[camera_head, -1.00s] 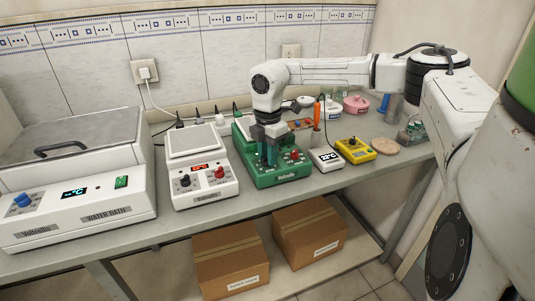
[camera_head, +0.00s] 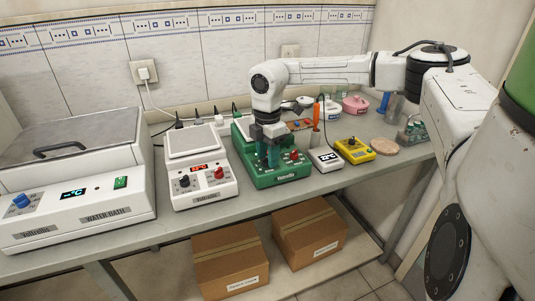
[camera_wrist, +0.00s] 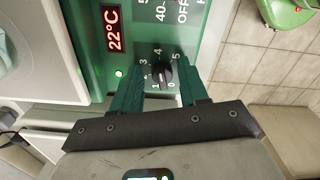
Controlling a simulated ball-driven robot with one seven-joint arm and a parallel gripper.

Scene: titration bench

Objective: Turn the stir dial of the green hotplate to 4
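The green hotplate (camera_head: 279,177) stands on the bench, with its front panel facing me. Its black stir dial (camera_wrist: 160,73) shows in the wrist view, ringed by white numbers that run from 0 to 5. I cannot make out which number its pointer faces. In the head view my gripper hides this dial. My gripper (camera_wrist: 160,68) reaches down over the panel with one green finger on each side of the dial. Narrow gaps seem to show between the fingers and the dial. A red knob (camera_head: 295,155) sits to the right on the same panel. The hotplate's display (camera_wrist: 112,28) reads 22°C.
A white hotplate (camera_head: 204,190) with a black and a red knob stands close on the left. A white water bath (camera_head: 100,206) is further left. A small white box with a display (camera_head: 325,160) and a yellow device (camera_head: 355,151) stand on the right.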

